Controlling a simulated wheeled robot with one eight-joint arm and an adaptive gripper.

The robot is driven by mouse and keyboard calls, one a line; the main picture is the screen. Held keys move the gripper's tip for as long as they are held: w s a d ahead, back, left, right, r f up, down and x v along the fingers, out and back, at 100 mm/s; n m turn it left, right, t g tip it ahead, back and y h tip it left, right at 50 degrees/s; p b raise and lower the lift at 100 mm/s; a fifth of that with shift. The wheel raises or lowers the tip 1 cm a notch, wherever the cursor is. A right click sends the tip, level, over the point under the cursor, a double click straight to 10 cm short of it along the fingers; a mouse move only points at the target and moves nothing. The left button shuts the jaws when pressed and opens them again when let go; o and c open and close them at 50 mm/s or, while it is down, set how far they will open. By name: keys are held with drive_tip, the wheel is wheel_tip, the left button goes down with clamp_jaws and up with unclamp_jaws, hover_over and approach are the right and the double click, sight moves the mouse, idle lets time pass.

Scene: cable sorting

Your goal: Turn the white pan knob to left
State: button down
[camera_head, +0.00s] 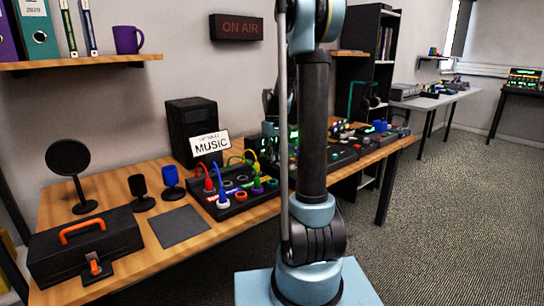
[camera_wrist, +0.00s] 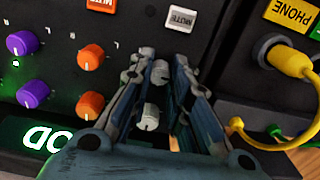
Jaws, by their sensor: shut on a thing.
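In the wrist view, two white knobs stand one above the other on a dark mixer panel (camera_wrist: 231,20). The upper white knob (camera_wrist: 160,71) is between the fingertips of my gripper (camera_wrist: 157,62), which is shut on it. The lower white knob (camera_wrist: 149,117) shows between the fingers, nearer the palm. I cannot read a pan label on either knob. The fingers partly cover the panel around them. In the head view my arm stands in front of the equipment, and I cannot make out the gripper there.
Orange knobs (camera_wrist: 91,57) and purple knobs (camera_wrist: 19,43) lie left of the fingers. A MUTE button (camera_wrist: 182,18) sits just above. A yellow plug (camera_wrist: 289,60) and its cable are at right. In the head view, a cable box (camera_head: 236,206) stands on the wooden table (camera_head: 60,199).

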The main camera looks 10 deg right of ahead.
drive_tip(key=shift+w, duration=0.15)
drive_tip(key=c, duration=1.5)
unclamp_jaws()
drive_tip(key=shift+o, duration=0.2)
wheel_tip(320, 180, up, 12)
